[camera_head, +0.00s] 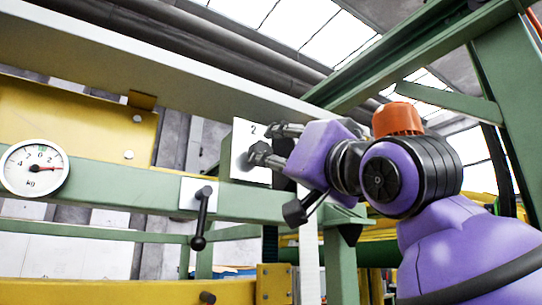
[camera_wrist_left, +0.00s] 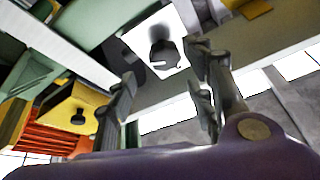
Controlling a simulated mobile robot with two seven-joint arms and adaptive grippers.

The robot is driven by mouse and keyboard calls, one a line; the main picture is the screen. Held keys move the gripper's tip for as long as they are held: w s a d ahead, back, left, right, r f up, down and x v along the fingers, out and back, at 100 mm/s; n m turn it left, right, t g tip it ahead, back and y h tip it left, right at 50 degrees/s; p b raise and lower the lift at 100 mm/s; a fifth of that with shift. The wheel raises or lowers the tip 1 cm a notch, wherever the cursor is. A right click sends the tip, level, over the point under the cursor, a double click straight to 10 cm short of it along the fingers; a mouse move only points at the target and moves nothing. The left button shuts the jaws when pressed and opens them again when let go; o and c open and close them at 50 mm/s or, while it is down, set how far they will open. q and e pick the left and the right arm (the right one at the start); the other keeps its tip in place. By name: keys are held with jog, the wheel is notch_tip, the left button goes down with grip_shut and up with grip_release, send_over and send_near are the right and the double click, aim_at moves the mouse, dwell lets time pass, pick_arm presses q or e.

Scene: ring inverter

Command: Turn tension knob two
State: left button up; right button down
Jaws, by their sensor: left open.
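A white plate (camera_head: 240,139) marked "2" sits on the green frame. In the left wrist view, a dark knob (camera_wrist_left: 164,53) stands on this white plate (camera_wrist_left: 140,40). My left gripper (camera_head: 265,141) is in front of the plate with its fingers spread. In the left wrist view, the open fingers (camera_wrist_left: 162,68) lie to either side of the knob's line. The knob seems to lie just beyond the fingertips, and I cannot tell whether they touch it. In the head view the gripper hides it. My right gripper is not in view.
A dark crank handle (camera_head: 201,216) hangs from another white plate left of the gripper. A round kg gauge (camera_head: 33,168) is at the far left. A green beam (camera_head: 120,190) runs across below the gripper, and a pale beam (camera_head: 150,62) passes above.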

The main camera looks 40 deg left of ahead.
pick_arm(q)
jog(key=v, duration=0.5)
jog(key=shift+d, duration=0.15)
dwell(0.3)
